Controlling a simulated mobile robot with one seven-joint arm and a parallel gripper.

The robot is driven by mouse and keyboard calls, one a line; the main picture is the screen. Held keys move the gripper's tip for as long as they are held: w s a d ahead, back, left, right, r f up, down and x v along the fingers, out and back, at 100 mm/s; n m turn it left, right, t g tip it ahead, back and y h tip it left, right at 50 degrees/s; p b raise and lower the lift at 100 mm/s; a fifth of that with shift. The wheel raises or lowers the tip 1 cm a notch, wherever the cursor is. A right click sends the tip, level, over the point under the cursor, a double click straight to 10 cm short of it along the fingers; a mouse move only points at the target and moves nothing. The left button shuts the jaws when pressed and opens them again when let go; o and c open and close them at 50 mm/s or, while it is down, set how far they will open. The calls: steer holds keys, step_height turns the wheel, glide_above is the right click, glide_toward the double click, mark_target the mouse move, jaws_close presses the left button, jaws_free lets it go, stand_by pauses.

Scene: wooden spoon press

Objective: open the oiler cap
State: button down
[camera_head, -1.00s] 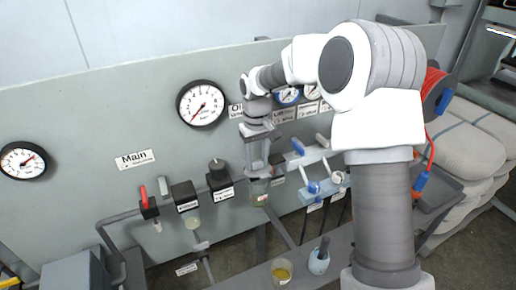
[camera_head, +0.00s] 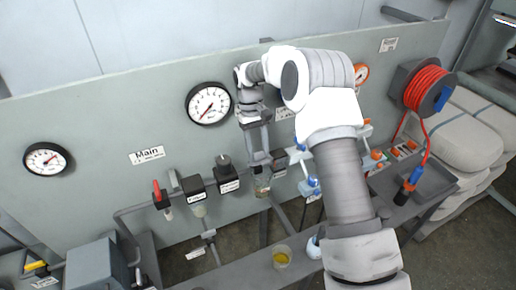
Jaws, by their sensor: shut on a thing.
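The oiler (camera_head: 262,186), with a clear bowl, hangs on the pipe line to the right of the black regulator. My gripper (camera_head: 262,167) points down from above at its top and is shut on the oiler cap. The cap itself is mostly hidden between the fingers, and I cannot see whether it has turned or lifted. A clear cup with yellow liquid (camera_head: 282,257) stands on the lower bench, below and to the right of the oiler.
To the left are the regulator (camera_head: 226,178), the filter (camera_head: 196,190) and a red-handled valve (camera_head: 159,196). Blue-handled valves (camera_head: 305,186) sit close on the right. A round gauge (camera_head: 209,104) is on the panel. My arm hides part of the right side.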

steer(key=shift+c, duration=1.6)
jaws_free()
steer(key=shift+r, duration=0.55)
step_height(320, 180, up, 3)
steer(key=shift+r+b, duration=0.15)
steer(key=shift+b, duration=0.55)
steer(key=s+d+r+b, duration=0.1)
steer(key=s+d+r, duration=0.1)
steer(key=d, duration=0.3)
steer(key=s+d+r+b, duration=0.1)
steer(key=d+r, duration=0.3)
steer(key=d, duration=0.2)
steer(key=shift+s+r, duration=0.35)
